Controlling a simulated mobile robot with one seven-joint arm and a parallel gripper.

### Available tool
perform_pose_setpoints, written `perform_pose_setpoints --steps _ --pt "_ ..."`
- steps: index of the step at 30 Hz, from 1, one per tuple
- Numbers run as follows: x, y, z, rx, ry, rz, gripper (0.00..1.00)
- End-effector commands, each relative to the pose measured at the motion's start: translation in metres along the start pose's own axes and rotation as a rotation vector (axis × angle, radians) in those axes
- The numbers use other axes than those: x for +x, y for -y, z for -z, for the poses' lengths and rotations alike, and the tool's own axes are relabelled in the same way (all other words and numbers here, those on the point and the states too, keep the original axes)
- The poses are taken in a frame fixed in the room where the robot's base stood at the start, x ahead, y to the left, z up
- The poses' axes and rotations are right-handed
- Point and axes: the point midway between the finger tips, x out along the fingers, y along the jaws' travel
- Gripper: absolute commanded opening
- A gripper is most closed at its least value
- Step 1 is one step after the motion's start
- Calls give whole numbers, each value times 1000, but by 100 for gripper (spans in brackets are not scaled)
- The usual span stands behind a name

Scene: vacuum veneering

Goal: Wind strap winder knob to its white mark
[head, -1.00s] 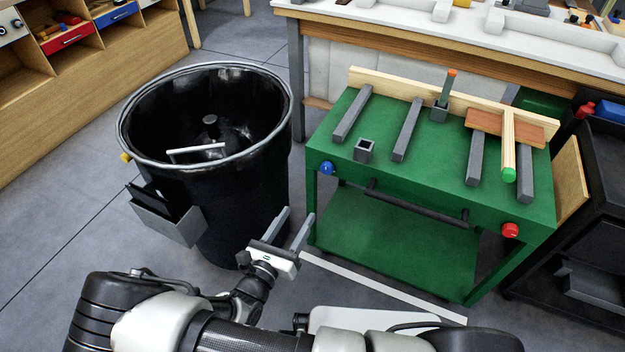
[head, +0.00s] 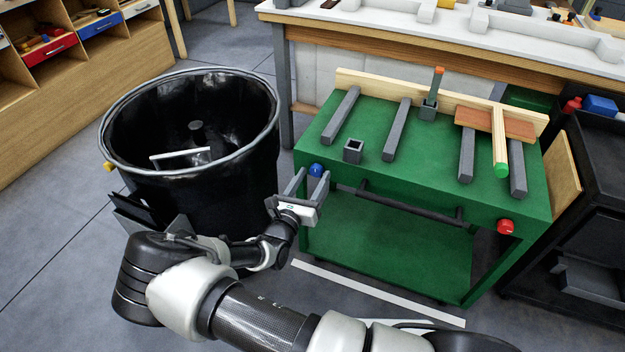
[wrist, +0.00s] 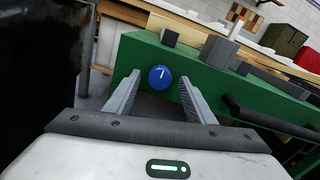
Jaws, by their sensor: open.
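A round blue knob (head: 316,170) sits on the front left corner of the green cart (head: 400,270). In the wrist view the blue knob (wrist: 157,80) shows a short pale line on its face, pointing roughly up. No separate white mark around it can be made out. My gripper (head: 307,184) is open and empty in front of the knob. In the wrist view my gripper (wrist: 160,90) has one finger on each side of the knob's outline, with the knob beyond the tips; no contact shows. A red knob (head: 505,226) sits at the cart's front right.
A large black bin (head: 240,205) with a yellow knob (head: 109,167) stands left of the cart. A dark handle bar (head: 410,204) crosses the cart's front. A black cart (head: 590,200) stands right.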

Motion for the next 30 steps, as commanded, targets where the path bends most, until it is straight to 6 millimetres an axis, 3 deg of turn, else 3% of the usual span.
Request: perform_pose_setpoints --steps 10,18,30 --pt "5 0 0 0 -1 -1 49" --pt "4 0 0 0 -1 -1 8" --pt "4 0 -2 83 -1 -1 8"
